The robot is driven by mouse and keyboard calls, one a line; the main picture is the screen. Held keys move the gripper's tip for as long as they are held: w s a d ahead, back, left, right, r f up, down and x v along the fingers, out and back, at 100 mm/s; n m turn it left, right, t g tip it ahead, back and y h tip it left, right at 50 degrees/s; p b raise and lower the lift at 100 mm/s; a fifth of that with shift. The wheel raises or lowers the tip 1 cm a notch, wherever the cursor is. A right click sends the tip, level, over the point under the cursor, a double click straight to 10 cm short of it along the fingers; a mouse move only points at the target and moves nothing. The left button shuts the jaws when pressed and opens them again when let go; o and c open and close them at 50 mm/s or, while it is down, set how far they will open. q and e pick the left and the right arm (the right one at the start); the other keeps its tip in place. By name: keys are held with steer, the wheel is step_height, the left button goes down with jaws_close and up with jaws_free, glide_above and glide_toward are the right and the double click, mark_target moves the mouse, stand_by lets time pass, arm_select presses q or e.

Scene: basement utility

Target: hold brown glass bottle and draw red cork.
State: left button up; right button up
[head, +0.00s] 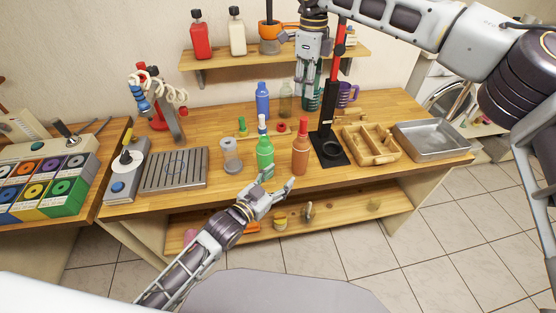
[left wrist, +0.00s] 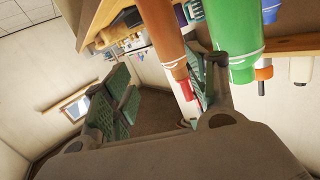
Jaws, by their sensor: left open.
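The brown glass bottle (head: 300,155) stands upright near the front edge of the wooden table. Its red cork (head: 303,124) sits in the neck. My left gripper (head: 279,179) is open and empty, low in front of the bottle, with its fingers spread toward it. In the left wrist view, the brown bottle (left wrist: 160,35) appears upside down beyond the open fingers, with its red cork (left wrist: 185,89) partly close to the right finger. My right gripper (head: 311,92) hangs fingers-down above the back of the table; its opening is unclear.
A green bottle (head: 264,150) with a white top stands just left of the brown one. A black and red stand (head: 328,146) is close on the right, then a wooden divided tray (head: 370,157) and a metal pan (head: 432,153).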

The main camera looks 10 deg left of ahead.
arm_select(q)
steer(key=n+t, duration=0.1)
steer(key=n, duration=0.1)
glide_toward(299, 138)
steer(key=shift+v, duration=0.95)
steer(key=shift+w+d+f, duration=0.1)
steer(key=shift+x, duration=6.75)
steer(key=shift+c, duration=0.2)
jaws_close()
